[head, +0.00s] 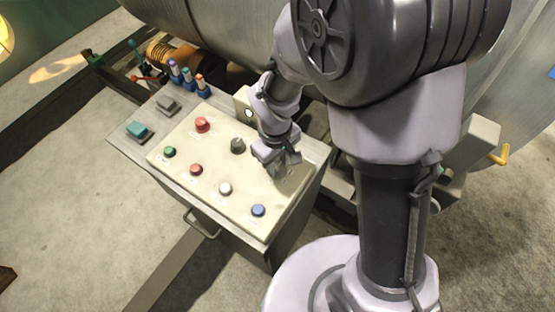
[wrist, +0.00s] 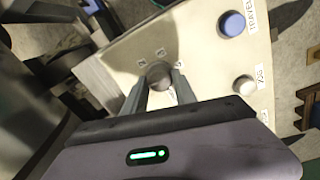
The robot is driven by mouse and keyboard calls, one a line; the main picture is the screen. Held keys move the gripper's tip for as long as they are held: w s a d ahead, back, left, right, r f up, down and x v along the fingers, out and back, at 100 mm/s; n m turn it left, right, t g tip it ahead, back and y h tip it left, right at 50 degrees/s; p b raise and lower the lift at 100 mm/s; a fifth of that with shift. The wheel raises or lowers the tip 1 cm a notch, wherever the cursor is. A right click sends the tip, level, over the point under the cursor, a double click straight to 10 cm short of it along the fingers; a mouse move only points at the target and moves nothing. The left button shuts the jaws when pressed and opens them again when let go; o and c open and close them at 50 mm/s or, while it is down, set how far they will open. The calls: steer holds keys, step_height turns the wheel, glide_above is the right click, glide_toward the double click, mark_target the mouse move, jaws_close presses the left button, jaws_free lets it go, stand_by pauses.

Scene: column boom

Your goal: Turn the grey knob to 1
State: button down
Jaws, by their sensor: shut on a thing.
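The grey knob (wrist: 158,74) sits on the cream control panel, with small marks around it too small to read. My gripper (wrist: 158,82) is shut on the knob, one finger on each side of it. In the head view my gripper (head: 284,172) reaches down to the right back part of the panel (head: 195,150) and hides the knob there. Which mark the knob points to cannot be told.
A dark knob (head: 237,145) stands left of my gripper. A blue button (head: 258,210) and a white button (head: 225,188) lie in front, red and green buttons farther left. Teal (head: 139,130) and grey blocks and several small coloured-top posts line the console's far left.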

mark_target(276, 168)
steer(key=shift+n, duration=0.4)
steer(key=c, duration=1)
jaws_free()
steer(key=shift+r, duration=0.1)
step_height(276, 168, up, 17)
steer(key=p, duration=0.6)
steer(key=shift+s+a+p, duration=0.2)
steer(key=shift+a+p, duration=0.05)
steer(key=shift+p, duration=0.05)
steer(key=shift+r, duration=0.1)
